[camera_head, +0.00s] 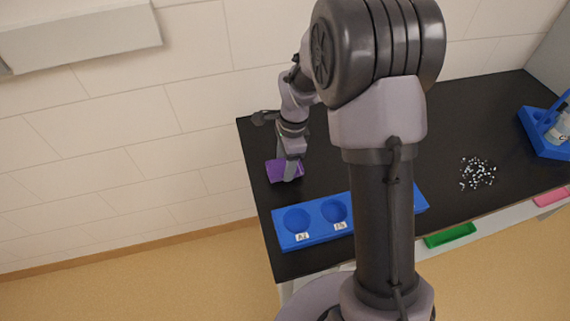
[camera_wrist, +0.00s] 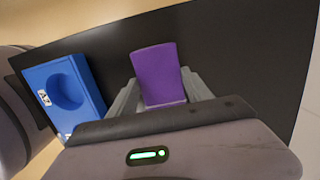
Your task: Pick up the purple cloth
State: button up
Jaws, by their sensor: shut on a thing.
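The purple cloth (camera_head: 279,172) is at the left end of the black table, below my gripper (camera_head: 291,176) in the head view. In the wrist view the purple cloth (camera_wrist: 160,75) shows as a flat-sided purple piece between the two grey fingers of my gripper (camera_wrist: 162,95). My gripper is shut on the cloth. Whether the cloth still touches the table is hard to tell.
A blue tray (camera_head: 318,241) with round wells labelled A2 and another tag lies at the table's front; it also shows in the wrist view (camera_wrist: 90,85). Small pale pieces (camera_head: 477,173) lie scattered to the right. A blue rack (camera_head: 540,140) stands at far right. The tabletop (camera_head: 455,115) behind is clear.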

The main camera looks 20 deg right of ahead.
jog(key=r, duration=0.1)
jog(key=r+p, duration=0.1)
jog(key=shift+s+d+r, duration=0.25)
jog(key=shift+d+r, duration=0.05)
jog(key=s+d+p, duration=0.1)
jog(key=s+d, duration=0.2)
jog(key=s+d+p, duration=0.1)
jog(key=s+d, duration=0.3)
jog(key=s+d+r, duration=0.1)
jog(key=s+d, duration=0.2)
jog(key=s, duration=0.1)
jog(key=shift+d+p, duration=0.35)
jog(key=shift+p, duration=0.05)
